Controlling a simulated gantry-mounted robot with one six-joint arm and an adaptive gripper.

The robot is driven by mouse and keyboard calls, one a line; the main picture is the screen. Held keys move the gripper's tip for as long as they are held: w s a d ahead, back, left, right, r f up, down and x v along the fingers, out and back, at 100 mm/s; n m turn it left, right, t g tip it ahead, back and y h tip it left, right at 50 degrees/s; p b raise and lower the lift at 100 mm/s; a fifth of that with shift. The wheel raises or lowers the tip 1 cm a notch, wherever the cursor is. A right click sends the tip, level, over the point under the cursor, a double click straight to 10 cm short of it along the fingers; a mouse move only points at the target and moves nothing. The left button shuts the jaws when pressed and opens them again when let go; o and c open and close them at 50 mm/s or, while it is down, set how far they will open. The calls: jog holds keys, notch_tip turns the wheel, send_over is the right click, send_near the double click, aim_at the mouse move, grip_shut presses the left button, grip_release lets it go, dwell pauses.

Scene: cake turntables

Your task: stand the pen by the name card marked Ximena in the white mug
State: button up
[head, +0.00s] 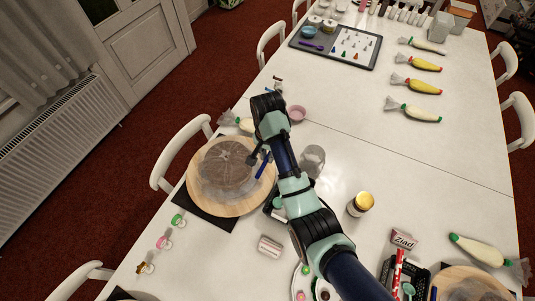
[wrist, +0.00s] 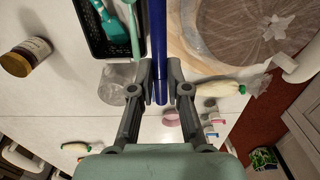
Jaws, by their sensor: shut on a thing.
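My gripper (head: 261,156) is shut on a blue pen (head: 264,166), held above the table beside the cake on the left. In the wrist view the pen (wrist: 159,45) runs lengthwise between the two fingertips (wrist: 160,88), its short end showing past them. In the head view the pen looks tilted. A name card reading Ziad (head: 403,240) stands at the right. A small pale card-like item (head: 270,246) lies near the front, its marking not legible. I cannot make out a card marked Ximena or a clear white mug.
A cake under clear wrap on a wooden turntable (head: 262,197) is close by my gripper. A clear cup (head: 312,155), a gold-lidded jar (head: 360,204) and a pink bowl (head: 297,113) stand nearby. A black basket (wrist: 97,47) holds teal tools.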

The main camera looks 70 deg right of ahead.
notch_tip(320, 180, up, 11)
jog(key=p, duration=1)
jog(key=shift+f+p, duration=0.15)
jog(key=shift+p, duration=0.25)
